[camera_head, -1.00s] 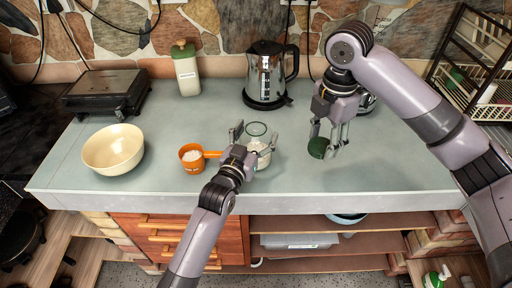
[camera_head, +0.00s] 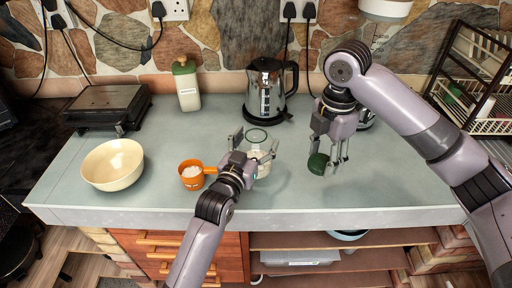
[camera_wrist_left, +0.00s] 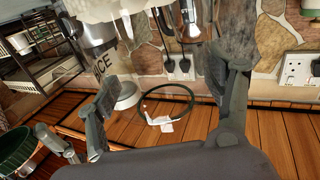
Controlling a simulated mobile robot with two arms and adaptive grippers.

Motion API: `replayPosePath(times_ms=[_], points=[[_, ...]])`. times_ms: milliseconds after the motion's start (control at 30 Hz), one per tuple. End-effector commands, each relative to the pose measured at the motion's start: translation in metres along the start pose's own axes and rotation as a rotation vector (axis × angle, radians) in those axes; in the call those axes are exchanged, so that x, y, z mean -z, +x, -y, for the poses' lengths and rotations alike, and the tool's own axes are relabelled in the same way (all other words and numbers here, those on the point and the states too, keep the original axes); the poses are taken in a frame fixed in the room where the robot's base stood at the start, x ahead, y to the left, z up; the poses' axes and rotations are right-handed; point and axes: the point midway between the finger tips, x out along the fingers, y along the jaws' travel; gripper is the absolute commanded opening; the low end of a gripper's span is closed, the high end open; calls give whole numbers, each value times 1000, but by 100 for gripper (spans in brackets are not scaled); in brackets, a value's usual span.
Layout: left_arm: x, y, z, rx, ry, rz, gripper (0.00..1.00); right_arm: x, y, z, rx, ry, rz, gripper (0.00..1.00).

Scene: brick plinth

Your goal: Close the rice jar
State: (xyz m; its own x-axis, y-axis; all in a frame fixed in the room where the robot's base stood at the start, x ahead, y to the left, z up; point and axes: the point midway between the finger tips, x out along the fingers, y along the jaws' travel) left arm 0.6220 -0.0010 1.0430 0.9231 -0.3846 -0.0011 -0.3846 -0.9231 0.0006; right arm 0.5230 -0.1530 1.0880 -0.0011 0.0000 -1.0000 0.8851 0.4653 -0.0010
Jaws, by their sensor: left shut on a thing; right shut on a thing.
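The clear glass rice jar (camera_head: 263,163), with white rice inside, stands near the middle of the counter; its round rim (camera_head: 257,135) shows in the head view. My left gripper (camera_head: 255,147) is shut around the jar, and its fingers hide part of it. The dark green lid (camera_head: 318,163) is held apart from the jar, to its right. My right gripper (camera_head: 329,153) is shut on the lid. In the left wrist view a dark ring like the jar's rim (camera_wrist_left: 191,101) lies between my left fingers. The lid (camera_wrist_left: 15,148) shows at that view's lower left.
An orange cup (camera_head: 191,183) of white contents and a cream bowl (camera_head: 112,178) stand left of the jar. A steel kettle (camera_head: 268,90), a green-topped container (camera_head: 187,92) and a dark appliance (camera_head: 106,106) stand at the back. The counter (camera_head: 300,195) is clear near its front edge.

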Motion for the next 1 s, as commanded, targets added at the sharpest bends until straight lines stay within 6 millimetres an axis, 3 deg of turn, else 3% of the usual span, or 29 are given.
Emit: replayPosePath(times_ms=[600,1000], points=[[90,0,0,0,1,-11,13,0,5,0,0,0,0,35],[138,0,0,1,0,-9,13,0,8,0,0,0,0,35]])
